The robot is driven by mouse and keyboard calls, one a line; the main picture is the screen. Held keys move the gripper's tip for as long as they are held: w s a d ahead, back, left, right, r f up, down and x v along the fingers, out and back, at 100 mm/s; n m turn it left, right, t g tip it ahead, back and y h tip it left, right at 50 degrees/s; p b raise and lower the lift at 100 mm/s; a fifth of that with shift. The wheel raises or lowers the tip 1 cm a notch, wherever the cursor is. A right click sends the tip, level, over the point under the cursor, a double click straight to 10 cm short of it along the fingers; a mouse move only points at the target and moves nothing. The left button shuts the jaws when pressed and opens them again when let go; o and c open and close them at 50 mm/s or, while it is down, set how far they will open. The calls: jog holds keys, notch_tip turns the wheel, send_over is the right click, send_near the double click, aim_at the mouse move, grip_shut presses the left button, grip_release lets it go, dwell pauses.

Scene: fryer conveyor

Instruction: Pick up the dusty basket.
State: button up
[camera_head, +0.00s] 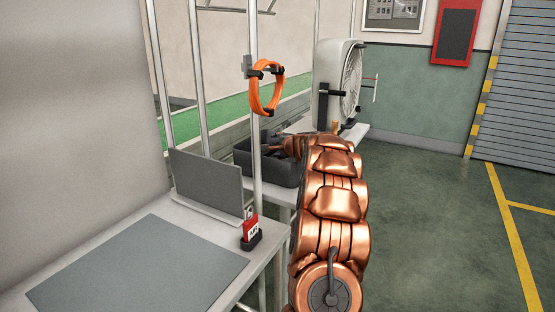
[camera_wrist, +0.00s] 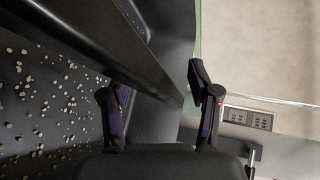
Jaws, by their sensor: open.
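A dark basket (camera_head: 262,168) stands on the bench beyond the near table, partly hidden by a post and my copper arm. In the wrist view, a dark surface with many pale specks, apparently the dusty basket (camera_wrist: 45,120), fills the left side. A long dark edge or wall runs diagonally from the upper left toward the fingers. My gripper (camera_wrist: 155,88) is open, with one finger on each side of the picture's middle. The end of that edge lies between the fingers in the picture; I cannot tell whether they touch it. In the head view the gripper merges with the dark basket.
A white fan (camera_head: 338,85) stands behind the basket. An orange cable loop (camera_head: 266,92) hangs on the post. A grey panel (camera_head: 205,180) and a small red-and-white item (camera_head: 250,230) stand on the near table (camera_head: 200,225). The floor at right is clear.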

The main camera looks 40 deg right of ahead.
grip_shut()
dwell(0.5)
